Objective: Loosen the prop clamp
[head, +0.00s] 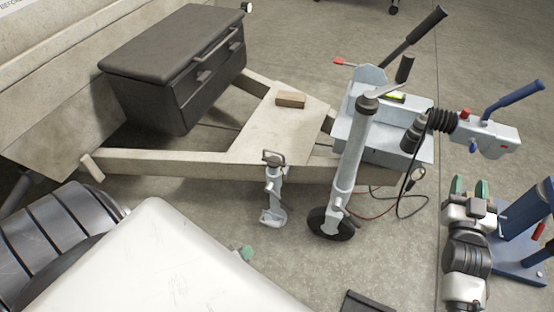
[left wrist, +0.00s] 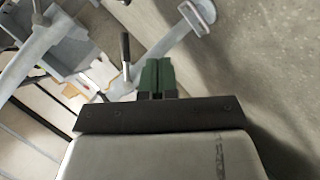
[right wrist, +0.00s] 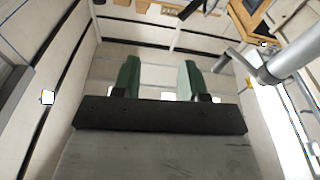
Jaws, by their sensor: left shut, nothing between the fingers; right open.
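A grey prop (head: 272,190) with a flat foot stands at the near side of the trailer frame. A clamp (head: 273,160) sits at its top. In the left wrist view the prop tube (left wrist: 170,42) runs slantwise to its foot, and a lever with a dark grip (left wrist: 125,46) stands out near it. My left gripper (head: 245,253) is mostly hidden behind my white arm cover. Its green fingers (left wrist: 157,76) are shut and empty, just beside the lever in the picture; contact cannot be told. My right gripper (head: 470,188) is open and empty, away to the right.
A jockey wheel post (head: 352,150) stands right of the prop. The pale frame (head: 170,163) carries a black box (head: 180,65) and a wooden block (head: 290,99). A blue stand (head: 522,225) is beside my right gripper. Cables hang near the coupling (head: 485,137).

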